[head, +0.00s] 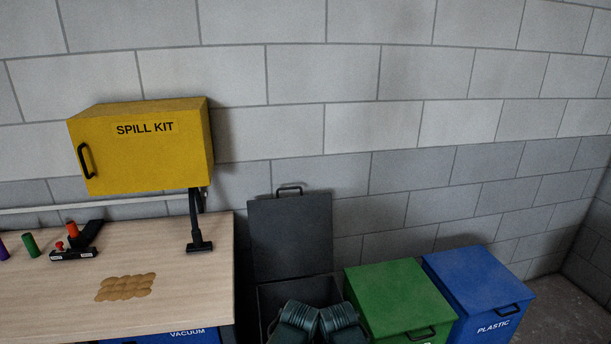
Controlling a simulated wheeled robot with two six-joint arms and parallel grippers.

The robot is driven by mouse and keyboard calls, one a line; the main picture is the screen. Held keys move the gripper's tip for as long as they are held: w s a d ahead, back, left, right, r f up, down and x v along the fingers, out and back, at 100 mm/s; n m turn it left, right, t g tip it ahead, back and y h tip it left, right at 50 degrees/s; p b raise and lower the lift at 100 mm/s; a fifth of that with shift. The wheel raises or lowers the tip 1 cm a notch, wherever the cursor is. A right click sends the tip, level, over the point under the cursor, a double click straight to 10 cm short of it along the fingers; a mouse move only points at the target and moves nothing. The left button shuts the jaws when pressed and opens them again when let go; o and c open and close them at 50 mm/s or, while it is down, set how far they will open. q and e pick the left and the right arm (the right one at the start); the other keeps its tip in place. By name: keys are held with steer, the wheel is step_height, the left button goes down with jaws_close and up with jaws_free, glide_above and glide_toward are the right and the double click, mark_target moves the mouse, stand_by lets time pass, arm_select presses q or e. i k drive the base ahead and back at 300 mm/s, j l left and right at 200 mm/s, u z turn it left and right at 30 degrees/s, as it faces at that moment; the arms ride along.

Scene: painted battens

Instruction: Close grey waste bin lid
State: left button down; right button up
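The grey waste bin (265,300) stands on the floor between the workbench and the green bin. Its grey lid (290,238) is open and stands upright at the back, close to the block wall. A black handle (289,190) is at the lid's top edge. Two dark ribbed cylindrical parts, which look like my own arm links, hide part of the bin's opening and front at the bottom of the head view. Neither gripper's fingers show.
A green bin (398,295) and a blue bin (475,285) marked PLASTIC stand at right, lids shut. The workbench (60,300) at left holds a brown patch (126,288) and small tools. A yellow SPILL KIT cabinet (143,150) is above it. Open floor shows at far right.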

mark_target(291, 237)
steer(key=i+l, duration=1.2)
